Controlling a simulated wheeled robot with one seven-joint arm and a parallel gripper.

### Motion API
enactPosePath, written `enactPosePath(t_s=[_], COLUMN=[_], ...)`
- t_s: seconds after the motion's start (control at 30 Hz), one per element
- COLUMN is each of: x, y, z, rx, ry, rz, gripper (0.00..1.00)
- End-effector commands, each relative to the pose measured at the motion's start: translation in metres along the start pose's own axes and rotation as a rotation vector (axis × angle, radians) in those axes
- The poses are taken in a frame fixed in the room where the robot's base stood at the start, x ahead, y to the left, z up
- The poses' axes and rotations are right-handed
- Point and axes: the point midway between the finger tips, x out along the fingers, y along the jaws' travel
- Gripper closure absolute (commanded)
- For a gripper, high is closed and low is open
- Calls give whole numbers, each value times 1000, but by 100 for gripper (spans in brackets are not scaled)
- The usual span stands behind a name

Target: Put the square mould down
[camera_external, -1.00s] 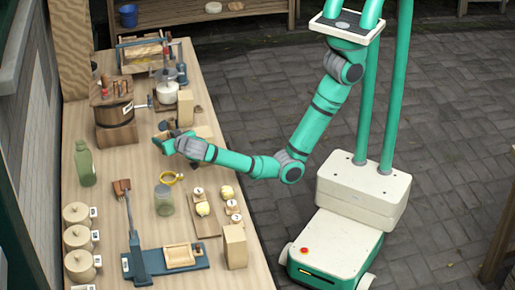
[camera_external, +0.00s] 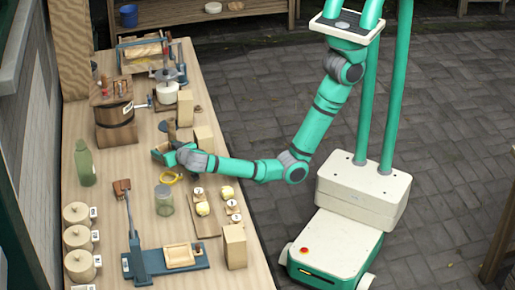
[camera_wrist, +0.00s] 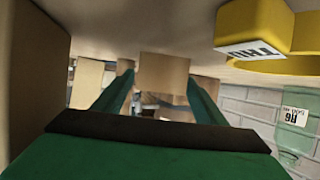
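My gripper (camera_external: 162,152) is low over the middle of the table.
A yellow ring with a label (camera_external: 171,178) lies close to the gripper and shows in the wrist view (camera_wrist: 265,30).

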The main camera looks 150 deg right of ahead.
Motion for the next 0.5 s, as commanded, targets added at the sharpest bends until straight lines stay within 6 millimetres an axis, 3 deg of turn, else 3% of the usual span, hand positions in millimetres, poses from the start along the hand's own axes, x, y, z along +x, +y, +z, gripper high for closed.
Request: enactPosePath(t_s=[0.27,0.5], x=[-2,-38], y=[0,-1], z=[-3,-2], rx=[0,0], ry=[0,0], rz=[-1,-4], gripper=[35,35])
